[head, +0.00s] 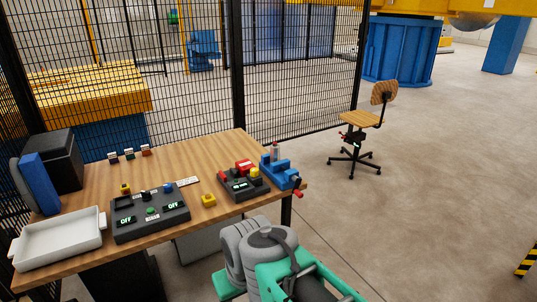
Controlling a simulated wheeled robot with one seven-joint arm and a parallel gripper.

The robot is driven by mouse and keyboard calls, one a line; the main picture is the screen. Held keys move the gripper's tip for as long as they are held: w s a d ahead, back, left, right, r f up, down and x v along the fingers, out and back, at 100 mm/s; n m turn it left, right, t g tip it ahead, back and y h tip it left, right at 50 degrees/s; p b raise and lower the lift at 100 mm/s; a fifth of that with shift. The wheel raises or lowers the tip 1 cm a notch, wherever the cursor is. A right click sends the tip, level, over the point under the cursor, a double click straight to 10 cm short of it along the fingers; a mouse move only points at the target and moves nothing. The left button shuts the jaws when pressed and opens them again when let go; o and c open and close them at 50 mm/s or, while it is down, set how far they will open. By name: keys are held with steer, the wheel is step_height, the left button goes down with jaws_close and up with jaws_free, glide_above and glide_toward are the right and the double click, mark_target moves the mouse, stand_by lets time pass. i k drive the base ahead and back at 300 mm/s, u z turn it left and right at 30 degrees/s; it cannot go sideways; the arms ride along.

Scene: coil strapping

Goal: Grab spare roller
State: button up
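I cannot pick out the spare roller with certainty. A small upright grey cylinder with a reddish part (275,151) stands at the blue vise (282,172) on the right end of the wooden workbench (190,148); it is too small to tell what it is. A dark tool with red and yellow parts (243,184) sits left of the vise. My grey and green arm shows at the bottom, in front of the bench's right end. My gripper is not in view.
A control box with two OFF displays (150,213), a yellow block (208,200), an empty white tray (60,240) and a black box (55,158) are on the bench. Mesh fencing (290,75) stands behind.

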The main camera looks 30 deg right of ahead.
mark_target(274, 148)
steer(key=k, duration=0.65)
steer(key=z, duration=0.55)
steer(key=i, duration=1.75)
steer(key=u, duration=1)
steer(key=i, duration=0.6)
steer(key=u, duration=0.5)
